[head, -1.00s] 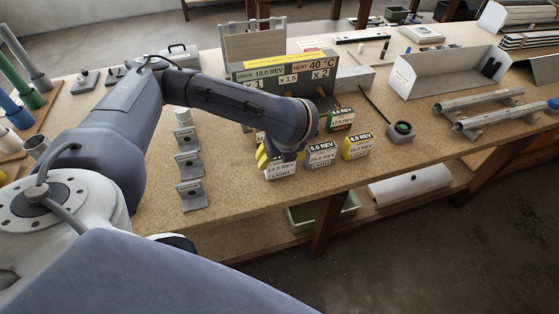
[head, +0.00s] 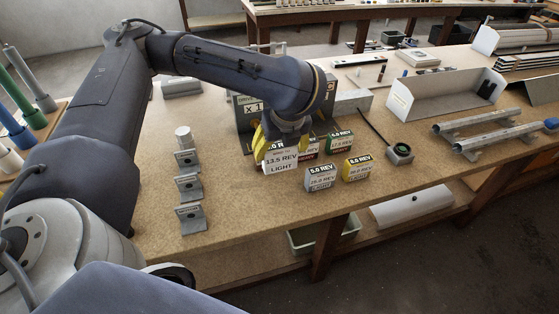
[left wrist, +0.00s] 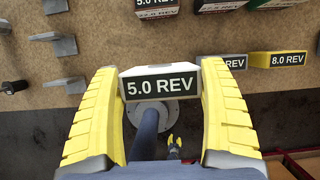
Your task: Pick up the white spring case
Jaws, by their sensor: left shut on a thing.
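In the left wrist view the case (left wrist: 160,84) shows a dark 5.0 REV label, with one yellow finger of the left gripper (left wrist: 160,110) on each side. The gripper is shut on it and the case looks raised above the bench. A small yellow shape low in the left wrist view may be my right gripper (left wrist: 174,144); it is too small to read its fingers.
A grey case (head: 320,178), a yellow case (head: 357,168) and a green case (head: 341,143) stand close by on the bench (head: 250,215). A red case (head: 309,150) is partly hidden behind the held one. A dark labelled box (head: 247,108) stands behind; grey brackets (head: 190,188) stand left.

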